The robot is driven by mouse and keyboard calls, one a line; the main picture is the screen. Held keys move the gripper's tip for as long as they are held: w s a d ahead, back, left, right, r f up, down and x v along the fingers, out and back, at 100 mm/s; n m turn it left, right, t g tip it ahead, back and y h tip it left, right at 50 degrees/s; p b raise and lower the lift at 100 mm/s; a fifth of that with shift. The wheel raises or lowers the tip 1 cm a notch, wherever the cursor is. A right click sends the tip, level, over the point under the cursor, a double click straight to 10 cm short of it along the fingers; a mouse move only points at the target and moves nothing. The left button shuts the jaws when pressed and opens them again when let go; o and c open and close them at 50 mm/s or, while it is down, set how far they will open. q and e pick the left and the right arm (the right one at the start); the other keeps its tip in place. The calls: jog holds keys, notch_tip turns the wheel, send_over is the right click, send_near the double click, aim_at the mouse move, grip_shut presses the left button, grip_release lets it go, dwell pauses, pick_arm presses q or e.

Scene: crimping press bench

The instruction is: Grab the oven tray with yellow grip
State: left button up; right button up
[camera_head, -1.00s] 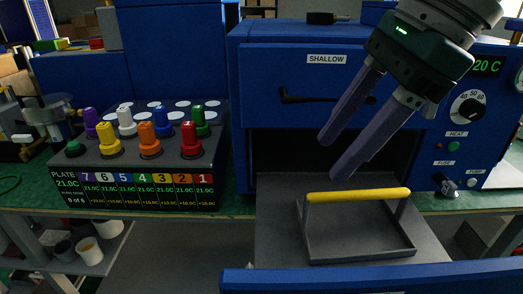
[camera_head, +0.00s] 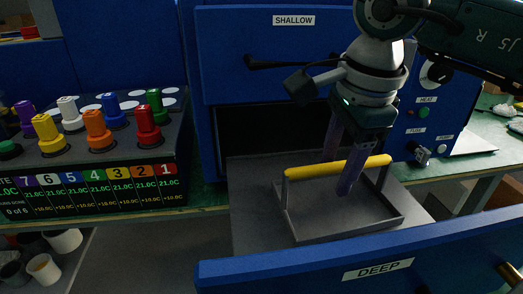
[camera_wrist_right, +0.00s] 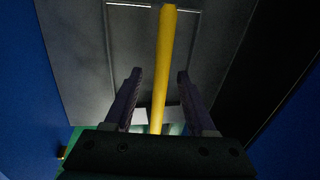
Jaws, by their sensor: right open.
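The oven tray (camera_head: 302,232) is a shallow grey tray with a raised yellow grip (camera_head: 310,170) on two posts. It sits on the grey surface of the pulled-out drawer marked DEEP. My right gripper (camera_head: 340,172) points down at the grip, one finger on the far side and one on the near side. In the right wrist view the yellow grip (camera_wrist_right: 165,70) runs between the two open fingers (camera_wrist_right: 157,88), with a gap on each side. My left gripper is not in view.
The blue drawer front (camera_head: 440,250) stands in front of the tray. The blue oven (camera_head: 270,60) with its SHALLOW door rises behind. A rack of coloured knobbed plugs (camera_head: 100,155) stands to the left on the green bench.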

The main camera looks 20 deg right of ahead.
jog(key=shift+f, duration=0.2)
grip_shut()
dwell(0.3)
jog(key=shift+r, duration=0.1)
dwell(0.9)
